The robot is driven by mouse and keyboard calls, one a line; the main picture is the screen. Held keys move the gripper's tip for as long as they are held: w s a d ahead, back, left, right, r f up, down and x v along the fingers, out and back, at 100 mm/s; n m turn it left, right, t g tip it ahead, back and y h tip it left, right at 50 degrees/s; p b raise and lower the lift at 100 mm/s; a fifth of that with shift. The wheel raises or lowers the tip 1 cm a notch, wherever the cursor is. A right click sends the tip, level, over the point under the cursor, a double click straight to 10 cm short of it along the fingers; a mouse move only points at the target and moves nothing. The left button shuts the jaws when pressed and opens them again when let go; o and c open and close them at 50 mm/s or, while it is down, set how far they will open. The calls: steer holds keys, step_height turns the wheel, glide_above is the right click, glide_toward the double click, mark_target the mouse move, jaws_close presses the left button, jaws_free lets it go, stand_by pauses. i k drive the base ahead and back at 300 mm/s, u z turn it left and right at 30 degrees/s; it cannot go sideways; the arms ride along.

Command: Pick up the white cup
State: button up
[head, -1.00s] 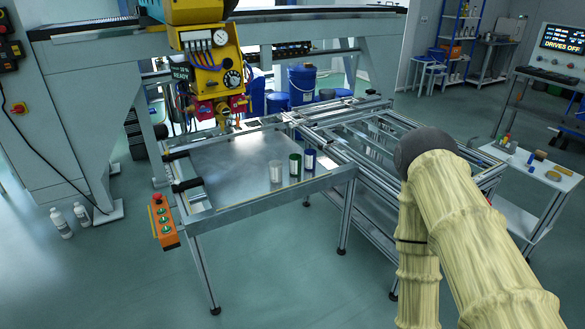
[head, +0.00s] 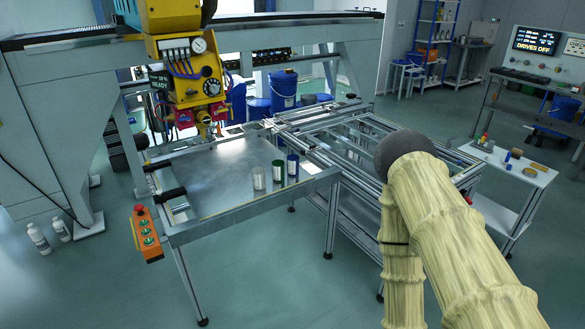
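The white cup (head: 259,178) stands upright on the metal panel table (head: 215,178), near its front right edge. A green cup (head: 278,173) stands just to its right, and a blue cup (head: 293,167) stands beyond the green one. The three stand close together in a slanting row. My arm, in a cream sleeve, reaches into the right side of the head view. My gripper does not show in this view, so its state is hidden.
A yellow machine head (head: 186,80) hangs over the table's back left. An orange button box (head: 146,233) is on the table's left front corner. A slatted metal frame (head: 350,150) adjoins on the right. A side table (head: 515,170) holds small items. The front floor is clear.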

mark_target(259, 179)
steer(key=u, duration=0.6)
steer(key=i, duration=0.85)
steer(key=u, duration=0.35)
